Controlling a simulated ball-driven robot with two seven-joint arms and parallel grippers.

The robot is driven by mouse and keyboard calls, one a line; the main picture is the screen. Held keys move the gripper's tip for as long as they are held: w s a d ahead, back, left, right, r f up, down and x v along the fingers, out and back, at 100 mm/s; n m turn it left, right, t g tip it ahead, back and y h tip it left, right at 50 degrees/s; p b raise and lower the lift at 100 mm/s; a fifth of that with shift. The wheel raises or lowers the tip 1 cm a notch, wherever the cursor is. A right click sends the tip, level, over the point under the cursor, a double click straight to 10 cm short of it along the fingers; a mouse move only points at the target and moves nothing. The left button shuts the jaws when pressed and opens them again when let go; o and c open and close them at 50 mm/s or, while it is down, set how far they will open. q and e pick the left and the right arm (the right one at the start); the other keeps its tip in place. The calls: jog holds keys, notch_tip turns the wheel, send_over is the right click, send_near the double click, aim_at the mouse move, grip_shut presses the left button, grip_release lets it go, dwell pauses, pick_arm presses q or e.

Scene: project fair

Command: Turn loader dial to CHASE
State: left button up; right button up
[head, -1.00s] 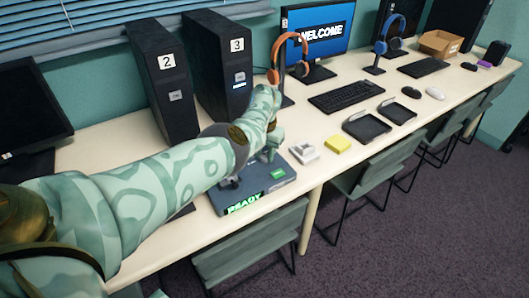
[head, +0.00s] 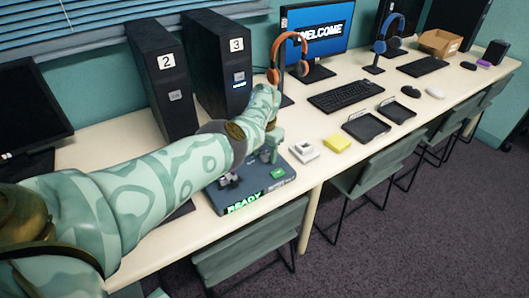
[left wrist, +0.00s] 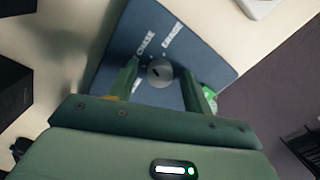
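The dark blue-grey loader box (head: 250,201) lies on the table in the head view, with a green READY display on its front edge and a green patch on top. In the left wrist view its top (left wrist: 205,58) carries a round grey dial (left wrist: 160,72) with a dark slot. My left gripper (head: 269,155) is over the box's back part. In the left wrist view its fingers (left wrist: 159,76) are open on either side of the dial, with gaps visible. My right gripper is not in view.
Black towers marked 2 (head: 165,85) and 3 (head: 220,75) stand behind my arm. An orange headset (head: 290,50) hangs on a stand near the gripper. A white-grey block (head: 304,152) and a yellow block (head: 337,144) lie right of the box. Chairs line the front edge.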

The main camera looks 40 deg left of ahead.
aim_at(264, 155)
pick_arm(q)
notch_tip(264, 155, up, 16)
jog(key=p, duration=0.7)
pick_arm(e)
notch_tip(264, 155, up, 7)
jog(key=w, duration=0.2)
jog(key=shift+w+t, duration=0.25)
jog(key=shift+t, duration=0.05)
pick_arm(q)
jog(key=shift+r, duration=0.1)
